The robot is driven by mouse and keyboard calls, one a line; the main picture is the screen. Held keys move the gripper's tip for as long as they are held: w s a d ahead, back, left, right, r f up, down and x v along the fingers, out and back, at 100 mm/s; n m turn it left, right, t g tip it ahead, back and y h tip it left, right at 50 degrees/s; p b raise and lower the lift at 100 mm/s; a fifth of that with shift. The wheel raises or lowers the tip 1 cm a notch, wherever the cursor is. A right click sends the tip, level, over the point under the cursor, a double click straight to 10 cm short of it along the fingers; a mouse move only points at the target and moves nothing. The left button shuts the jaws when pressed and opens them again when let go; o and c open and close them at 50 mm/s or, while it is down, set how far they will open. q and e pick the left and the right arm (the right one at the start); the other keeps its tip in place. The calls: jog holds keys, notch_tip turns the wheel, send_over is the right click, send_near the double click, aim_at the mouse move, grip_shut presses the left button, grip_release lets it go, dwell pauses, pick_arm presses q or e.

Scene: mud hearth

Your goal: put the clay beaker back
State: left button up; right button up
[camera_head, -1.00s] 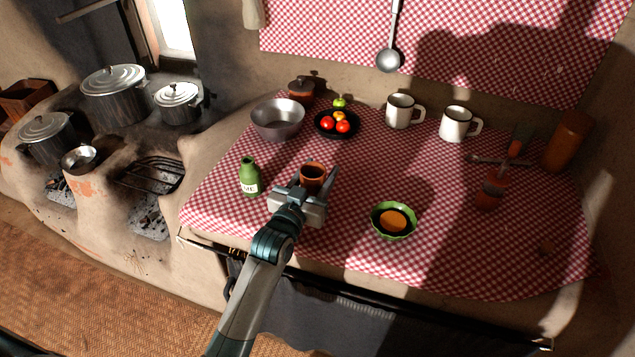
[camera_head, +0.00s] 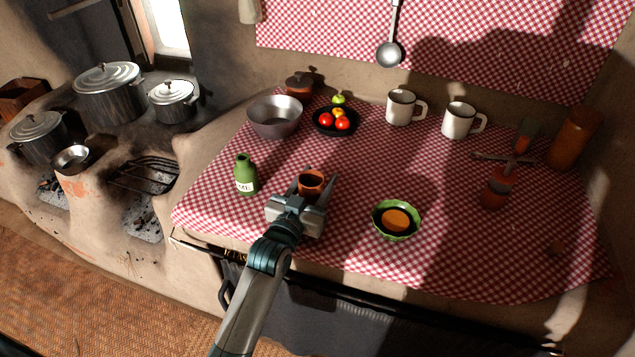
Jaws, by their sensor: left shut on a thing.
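The clay beaker (camera_head: 311,182) is a small reddish-brown cup with a dark inside, upright near the front middle of the checked cloth. My left gripper (camera_head: 314,188) reaches in from the front, with one finger on each side of the beaker, and is shut on it. I cannot tell whether the beaker's base touches the cloth; its lower part is hidden behind the gripper. My right gripper is not in view.
A green bottle (camera_head: 246,174) stands close left of the gripper, and a green bowl (camera_head: 377,222) to its right. Behind are a metal bowl (camera_head: 275,131), a black dish (camera_head: 321,130) of fruit and two white mugs (camera_head: 399,109) (camera_head: 457,121). Open cloth lies between.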

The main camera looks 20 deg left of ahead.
pick_arm(q)
jog(key=shift+s+r, duration=0.1)
jog(key=shift+s, duration=0.05)
jog(key=o, duration=1.1)
jog(key=shift+f, duration=0.2)
jog(key=shift+r, duration=0.15)
